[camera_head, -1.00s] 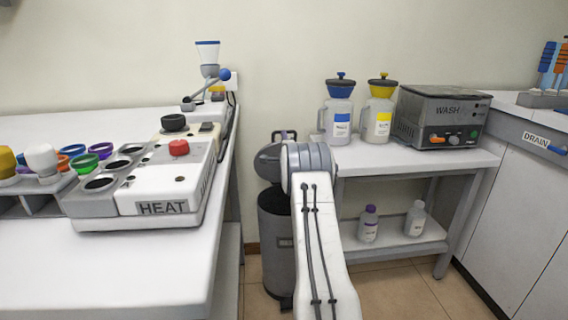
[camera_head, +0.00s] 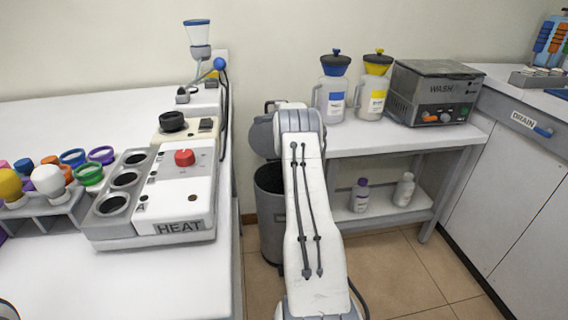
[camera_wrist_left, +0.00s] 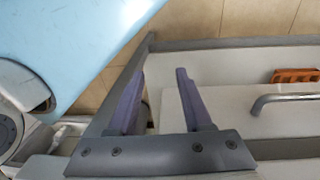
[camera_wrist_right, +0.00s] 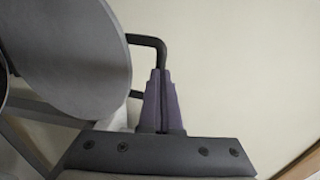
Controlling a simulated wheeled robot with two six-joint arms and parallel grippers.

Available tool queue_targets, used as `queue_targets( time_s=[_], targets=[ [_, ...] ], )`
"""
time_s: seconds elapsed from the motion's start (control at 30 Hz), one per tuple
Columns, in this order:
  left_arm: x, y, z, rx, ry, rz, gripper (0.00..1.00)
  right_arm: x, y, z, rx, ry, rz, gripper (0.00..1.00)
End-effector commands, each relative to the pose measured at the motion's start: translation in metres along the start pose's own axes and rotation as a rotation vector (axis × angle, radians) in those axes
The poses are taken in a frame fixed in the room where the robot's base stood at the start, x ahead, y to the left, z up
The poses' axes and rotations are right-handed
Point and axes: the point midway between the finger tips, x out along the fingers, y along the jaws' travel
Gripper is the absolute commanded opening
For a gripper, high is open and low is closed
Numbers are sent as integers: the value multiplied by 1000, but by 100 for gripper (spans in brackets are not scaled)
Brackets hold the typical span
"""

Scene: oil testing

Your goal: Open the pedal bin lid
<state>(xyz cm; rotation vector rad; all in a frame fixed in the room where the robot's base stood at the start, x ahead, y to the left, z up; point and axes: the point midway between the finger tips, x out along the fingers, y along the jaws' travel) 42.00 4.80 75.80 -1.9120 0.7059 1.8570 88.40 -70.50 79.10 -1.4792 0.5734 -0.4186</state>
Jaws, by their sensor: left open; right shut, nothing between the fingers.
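The grey pedal bin (camera_head: 271,233) stands on the floor between the left bench and the low table, partly behind my right arm. Its dark opening (camera_head: 267,178) shows at the top. The round grey lid (camera_head: 262,136) stands raised above the opening, partly hidden by the arm. In the right wrist view the lid (camera_wrist_right: 75,45) fills the upper left, with a black bar (camera_wrist_right: 152,41) beside it. My right gripper (camera_wrist_right: 160,72) is shut and empty, its tips close to that bar; contact is unclear. My left gripper (camera_wrist_left: 160,72) is open and empty.
The left bench holds the HEAT unit (camera_head: 170,195). The low table (camera_head: 400,139) carries two jugs and the WASH unit (camera_head: 433,92), with two small bottles below. A DRAIN cabinet (camera_head: 500,170) stands at the right. Floor in front of the low table is clear.

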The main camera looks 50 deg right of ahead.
Motion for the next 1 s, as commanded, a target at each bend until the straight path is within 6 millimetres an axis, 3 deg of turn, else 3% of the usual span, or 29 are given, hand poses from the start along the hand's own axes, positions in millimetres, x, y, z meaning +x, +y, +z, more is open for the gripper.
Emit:
queue_targets(
  time_s=[0.27,0.47,1.0],
  targets=[
    [0,0,0,0,0,0,50,-1,0,2,0,-2,-1,0],
    [1,0,0,0,0,0,50,-12,0,4,-1,-2,1,0],
    [-5,0,0,0,0,0,50,-93,-1,9,0,-3,3,0]
  ],
)
